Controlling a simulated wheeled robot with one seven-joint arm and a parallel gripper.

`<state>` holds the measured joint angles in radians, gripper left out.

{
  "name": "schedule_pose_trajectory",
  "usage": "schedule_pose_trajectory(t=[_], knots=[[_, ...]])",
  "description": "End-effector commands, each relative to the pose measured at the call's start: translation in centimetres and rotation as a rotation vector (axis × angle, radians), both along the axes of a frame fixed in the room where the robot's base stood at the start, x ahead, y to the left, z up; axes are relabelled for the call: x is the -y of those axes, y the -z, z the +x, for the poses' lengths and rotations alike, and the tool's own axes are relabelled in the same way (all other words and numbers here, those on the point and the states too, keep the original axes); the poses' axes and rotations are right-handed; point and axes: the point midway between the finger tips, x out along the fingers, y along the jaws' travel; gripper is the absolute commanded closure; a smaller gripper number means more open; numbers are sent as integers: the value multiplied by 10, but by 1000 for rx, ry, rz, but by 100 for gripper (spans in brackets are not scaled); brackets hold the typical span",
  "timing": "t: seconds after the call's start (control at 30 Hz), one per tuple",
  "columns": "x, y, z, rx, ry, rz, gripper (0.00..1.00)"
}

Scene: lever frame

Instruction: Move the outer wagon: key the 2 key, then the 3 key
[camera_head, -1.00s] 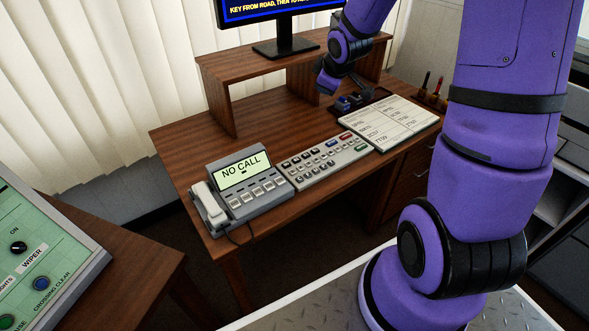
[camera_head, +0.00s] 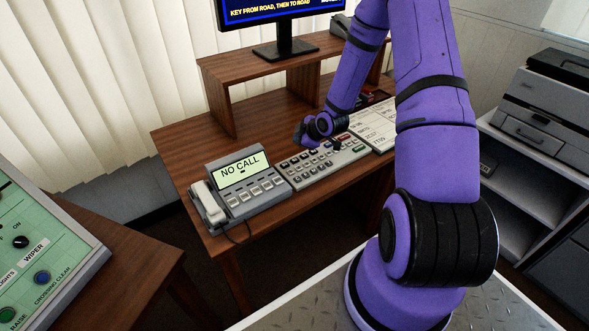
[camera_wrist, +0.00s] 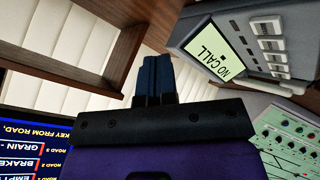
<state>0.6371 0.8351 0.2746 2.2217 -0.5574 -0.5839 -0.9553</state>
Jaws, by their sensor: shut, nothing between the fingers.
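No wagon is in view.
A desk phone (camera_head: 240,187) reading "NO CALL" stands left of the keypad, also in the wrist view (camera_wrist: 235,45). A printed sheet (camera_head: 372,125) lies to the right. A wooden shelf (camera_head: 222,100) stands behind. A green control panel (camera_head: 40,250) is at the left.

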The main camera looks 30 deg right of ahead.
Motion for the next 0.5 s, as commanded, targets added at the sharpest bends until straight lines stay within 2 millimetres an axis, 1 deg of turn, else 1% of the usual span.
schedule_pose_trajectory(t=[0.03, 0.1, 0.5], knots=[[0, 5, 0, 4, -3, 4, 100], [0, 7, 0, 10, -6, 6, 100], [0, 9, 0, 14, -8, 6, 100]])
